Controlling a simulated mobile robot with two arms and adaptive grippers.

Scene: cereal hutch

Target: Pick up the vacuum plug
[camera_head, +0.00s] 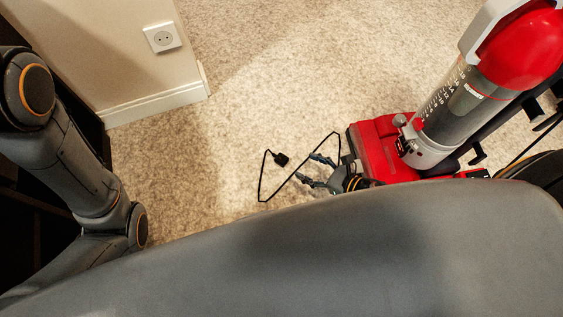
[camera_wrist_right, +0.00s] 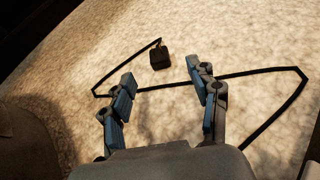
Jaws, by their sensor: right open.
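The black vacuum plug (camera_head: 281,159) lies on the carpet at the end of its thin black cord (camera_head: 262,180). The red upright vacuum (camera_head: 385,146) stands to the right of it. My right gripper (camera_head: 313,170) is open and empty, to the right of the plug and a little nearer to me. In the right wrist view the plug (camera_wrist_right: 160,59) lies beyond the open fingertips (camera_wrist_right: 166,84), near the line between them. The cord (camera_wrist_right: 255,71) runs across between the fingers. My left gripper is out of view; only my left arm shows.
A wall outlet (camera_head: 163,37) is on the beige wall at the upper left, above a white baseboard (camera_head: 155,104). The carpet (camera_head: 260,75) around and beyond the plug is clear. Dark furniture (camera_head: 35,215) stands at the left edge.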

